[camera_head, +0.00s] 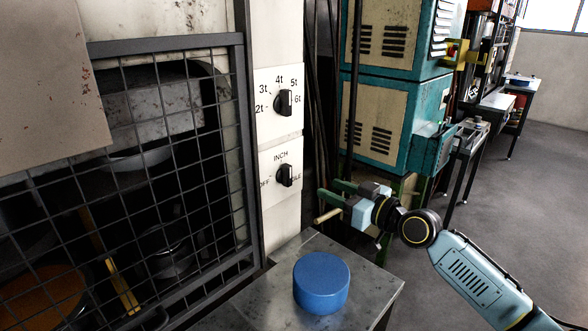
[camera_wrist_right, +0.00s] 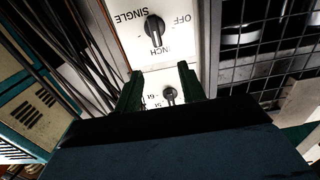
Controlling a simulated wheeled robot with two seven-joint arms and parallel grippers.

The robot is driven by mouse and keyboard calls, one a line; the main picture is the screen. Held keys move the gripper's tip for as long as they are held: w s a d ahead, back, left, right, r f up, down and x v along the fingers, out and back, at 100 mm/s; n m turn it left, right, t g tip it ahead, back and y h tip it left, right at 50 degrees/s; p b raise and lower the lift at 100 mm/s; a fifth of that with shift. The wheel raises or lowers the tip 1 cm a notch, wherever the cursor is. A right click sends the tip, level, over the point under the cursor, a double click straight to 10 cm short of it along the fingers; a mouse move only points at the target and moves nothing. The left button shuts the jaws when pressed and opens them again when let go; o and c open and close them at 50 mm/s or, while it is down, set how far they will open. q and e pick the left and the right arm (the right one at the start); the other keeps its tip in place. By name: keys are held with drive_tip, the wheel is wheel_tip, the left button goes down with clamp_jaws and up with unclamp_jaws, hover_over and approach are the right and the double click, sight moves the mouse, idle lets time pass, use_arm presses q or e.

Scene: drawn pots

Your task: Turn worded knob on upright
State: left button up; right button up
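The worded knob (camera_head: 285,175) is black and sits on the lower white plate, marked OFF, INCH and a partly covered word at right. In the right wrist view the worded knob (camera_wrist_right: 154,28) appears upside down, and that word reads SINGLE. Its grip seems to lie roughly toward INCH. My right gripper (camera_head: 321,206) is open and empty, to the right of and below the knob, apart from it. In the right wrist view my right gripper's fingers (camera_wrist_right: 159,82) stand apart, with nothing between them. My left gripper is not in view.
A numbered knob (camera_head: 284,102) is on the upper plate. A blue round tub (camera_head: 321,283) stands on the metal table (camera_head: 386,292) below. A dark mesh guard (camera_head: 182,180) is at left. Dark cables and teal cabinets (camera_head: 380,115) are behind my gripper.

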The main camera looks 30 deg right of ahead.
sight(291, 167)
drive_tip(key=x, duration=0.9)
drive_tip(key=p+x, duration=0.1)
drive_tip(key=x, duration=0.3)
drive_tip(key=shift+w+d+r, duration=0.2)
drive_tip(key=shift+w+r, duration=0.1)
drive_tip(key=shift+r, duration=0.05)
drive_tip(key=shift+c, duration=0.4)
clamp_jaws()
